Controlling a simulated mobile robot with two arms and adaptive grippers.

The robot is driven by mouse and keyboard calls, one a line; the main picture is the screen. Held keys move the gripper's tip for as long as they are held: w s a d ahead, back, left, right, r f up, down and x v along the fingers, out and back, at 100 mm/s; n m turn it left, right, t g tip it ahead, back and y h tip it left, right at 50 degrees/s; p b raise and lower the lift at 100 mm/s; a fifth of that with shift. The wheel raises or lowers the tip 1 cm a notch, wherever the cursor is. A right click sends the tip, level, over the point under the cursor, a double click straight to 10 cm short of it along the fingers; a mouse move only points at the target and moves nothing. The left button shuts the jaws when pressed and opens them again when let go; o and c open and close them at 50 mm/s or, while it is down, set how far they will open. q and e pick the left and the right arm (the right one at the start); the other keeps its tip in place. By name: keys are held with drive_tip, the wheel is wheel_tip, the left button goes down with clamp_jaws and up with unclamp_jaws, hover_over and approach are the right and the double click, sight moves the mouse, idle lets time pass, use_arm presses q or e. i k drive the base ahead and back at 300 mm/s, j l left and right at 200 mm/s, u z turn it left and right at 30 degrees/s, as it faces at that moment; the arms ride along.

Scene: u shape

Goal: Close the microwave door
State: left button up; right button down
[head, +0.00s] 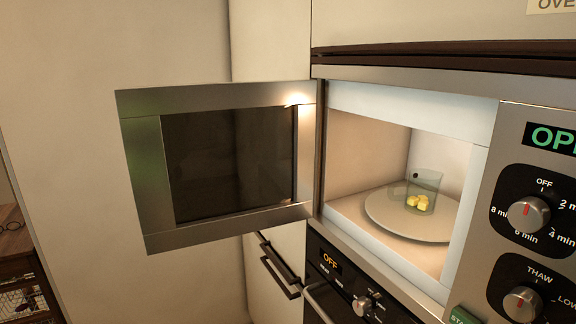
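The microwave door (145,165) is wide open, swung out to the left of the cavity, with a silver frame and a dark window. Its hinge side is at the left edge of the microwave opening. The microwave (520,240) is built into the cabinetry, and its panel shows a green display and round dials. Inside, a clear glass (433,189) with yellow pieces stands on the round plate (385,213). Neither of my grippers is in view.
An oven (330,290) with an "OFF" display sits below the microwave. Dark handles (280,270) stick out from the white cabinet below the door. A wooden shelf unit (22,265) stands at the lower left. The space in front of the door looks clear.

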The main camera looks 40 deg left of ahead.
sight(210, 162)
drive_tip(key=k+l+z, duration=0.15)
drive_tip(key=k+z, duration=0.2)
drive_tip(key=k, duration=0.3)
drive_tip(key=j+z, duration=0.4)
drive_tip(key=j, duration=0.2)
drive_tip(key=j+z, duration=0.4)
drive_tip(key=j, duration=0.25)
drive_tip(key=k+j, duration=0.1)
drive_tip(key=j, duration=0.55)
drive_tip(key=k+j, duration=0.1)
drive_tip(key=j, duration=1.15)
drive_tip(key=k+j, duration=0.15)
drive_tip(key=j, duration=0.45)
drive_tip(key=k+j, duration=0.1)
drive_tip(key=j, duration=0.55)
